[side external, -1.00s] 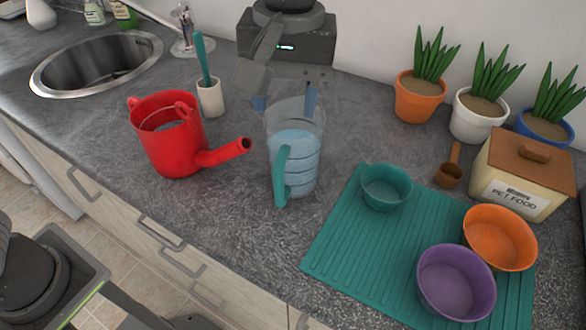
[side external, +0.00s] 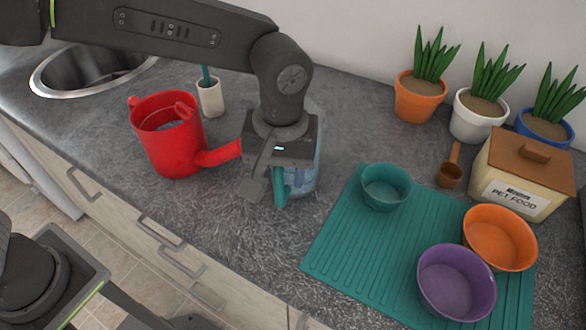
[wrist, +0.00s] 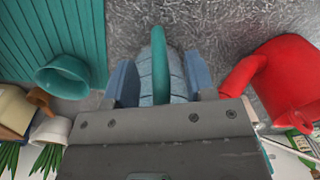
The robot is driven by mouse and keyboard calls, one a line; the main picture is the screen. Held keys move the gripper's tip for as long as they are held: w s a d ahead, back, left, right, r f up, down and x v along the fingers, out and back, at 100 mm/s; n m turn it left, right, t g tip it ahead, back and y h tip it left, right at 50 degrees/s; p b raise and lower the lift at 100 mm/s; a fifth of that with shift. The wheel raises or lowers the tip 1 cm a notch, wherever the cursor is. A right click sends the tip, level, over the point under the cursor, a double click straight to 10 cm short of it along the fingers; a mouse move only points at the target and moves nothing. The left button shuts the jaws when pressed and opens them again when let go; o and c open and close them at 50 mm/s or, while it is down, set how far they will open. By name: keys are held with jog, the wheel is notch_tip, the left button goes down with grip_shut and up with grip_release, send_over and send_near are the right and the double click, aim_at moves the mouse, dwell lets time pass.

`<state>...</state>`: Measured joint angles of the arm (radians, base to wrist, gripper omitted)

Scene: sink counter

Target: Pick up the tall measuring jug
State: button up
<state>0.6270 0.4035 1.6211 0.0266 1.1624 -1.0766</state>
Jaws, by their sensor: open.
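The tall measuring jug (side external: 304,180) stands upright on the counter, clear with bluish contents and a teal handle (side external: 280,188). My gripper (side external: 283,160) is over it in the side view and hides its upper part. In the wrist view the jug (wrist: 147,78) and its handle (wrist: 161,65) lie between my gripper's two blue fingers (wrist: 160,80). The fingers are open, one on each side. I cannot tell whether either finger touches the jug.
A red watering can (side external: 170,140) stands close on the left, its spout pointing at the jug. To the right, a teal mat (side external: 345,240) holds a teal bowl (side external: 386,188), a purple bowl (side external: 456,285) and an orange bowl (side external: 500,240). Open counter lies in front.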

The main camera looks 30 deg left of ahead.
jog(key=shift+f, duration=0.2)
grip_shut()
dwell(0.3)
